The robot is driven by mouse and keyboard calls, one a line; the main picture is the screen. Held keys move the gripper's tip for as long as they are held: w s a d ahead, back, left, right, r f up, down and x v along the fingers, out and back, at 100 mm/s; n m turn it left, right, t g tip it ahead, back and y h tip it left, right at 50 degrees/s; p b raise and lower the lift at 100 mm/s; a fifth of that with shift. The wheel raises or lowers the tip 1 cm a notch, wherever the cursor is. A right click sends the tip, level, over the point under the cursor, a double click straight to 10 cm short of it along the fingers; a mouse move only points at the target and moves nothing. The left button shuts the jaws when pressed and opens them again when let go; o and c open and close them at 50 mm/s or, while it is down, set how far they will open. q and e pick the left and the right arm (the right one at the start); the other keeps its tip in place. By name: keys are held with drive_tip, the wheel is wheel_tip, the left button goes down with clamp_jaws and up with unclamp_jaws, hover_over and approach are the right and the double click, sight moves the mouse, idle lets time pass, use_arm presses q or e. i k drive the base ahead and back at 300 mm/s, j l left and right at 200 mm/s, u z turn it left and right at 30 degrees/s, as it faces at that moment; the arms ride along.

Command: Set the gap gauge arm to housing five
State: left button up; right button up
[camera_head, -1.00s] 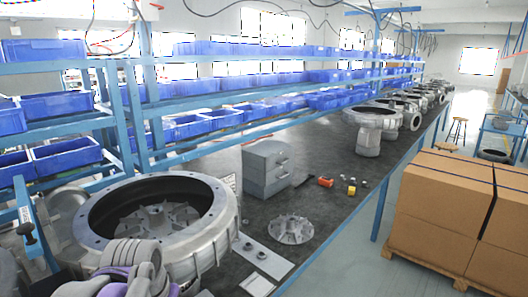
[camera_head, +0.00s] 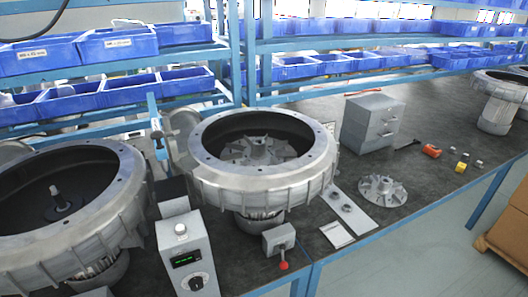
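Two large grey blower housings stand on the bench. The left housing (camera_head: 60,225) has a dark interior with a small upright shaft in it. The right housing (camera_head: 215,180) holds a finned impeller (camera_head: 262,150). A blue upright bracket (camera_head: 157,132) with a light fitting stands behind the gap between them; it may be the gap gauge arm, but I cannot tell for sure. A grey control box (camera_head: 186,262) with a green display, a pale knob and a dark dial stands in front. I see no number marking either housing as five. Neither of my grippers is in view.
A small grey box (camera_head: 279,238) with a red-tipped lever sits at the front edge. A loose impeller (camera_head: 383,190), a grey drawer cabinet (camera_head: 372,122) and small orange and yellow items are to the right. Blue bins line the shelves behind.

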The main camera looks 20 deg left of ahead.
sight(157, 134)
drive_tip(key=u, duration=1.6)
